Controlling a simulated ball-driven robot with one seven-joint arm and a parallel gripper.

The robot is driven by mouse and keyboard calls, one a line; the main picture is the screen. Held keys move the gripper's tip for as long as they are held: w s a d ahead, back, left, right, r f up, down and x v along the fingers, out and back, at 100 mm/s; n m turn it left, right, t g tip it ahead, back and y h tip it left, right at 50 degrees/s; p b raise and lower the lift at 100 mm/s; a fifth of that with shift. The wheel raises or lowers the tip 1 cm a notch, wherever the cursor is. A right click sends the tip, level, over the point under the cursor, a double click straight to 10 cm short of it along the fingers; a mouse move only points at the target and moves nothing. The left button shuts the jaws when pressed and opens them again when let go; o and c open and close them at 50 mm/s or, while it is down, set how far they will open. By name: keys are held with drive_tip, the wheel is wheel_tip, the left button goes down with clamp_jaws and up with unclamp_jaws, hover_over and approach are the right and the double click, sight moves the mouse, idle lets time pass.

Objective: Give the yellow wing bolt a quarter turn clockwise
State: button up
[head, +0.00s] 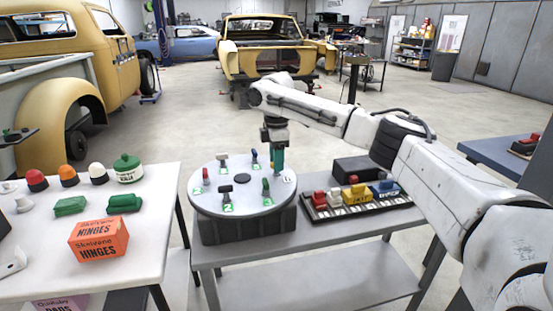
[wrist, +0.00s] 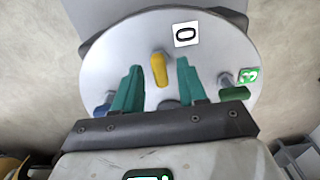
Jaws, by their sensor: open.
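The yellow wing bolt (wrist: 159,70) stands on a round white plate (wrist: 215,65), its wing pointing roughly up and down the wrist view. A white label with a black 0 (wrist: 186,35) lies beside it. My gripper (wrist: 158,75) is open, with one teal finger on each side of the yellow bolt. Gaps show between bolt and fingers; I cannot tell how deep the fingers reach. In the head view, my gripper (head: 278,163) points down over the right part of the plate (head: 200,201), and its fingers mostly hide the yellow bolt.
A tray (head: 318,212) of coloured blocks and a black box (head: 357,168) stand to the right. A white table (head: 160,205) is left.

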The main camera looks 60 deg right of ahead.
clamp_jaws()
idle(0.3)
drive_tip(key=shift+r+m+p, duration=0.2)
drive_tip(key=shift+m+p, duration=0.1)
drive_tip(key=shift+p, duration=0.65)
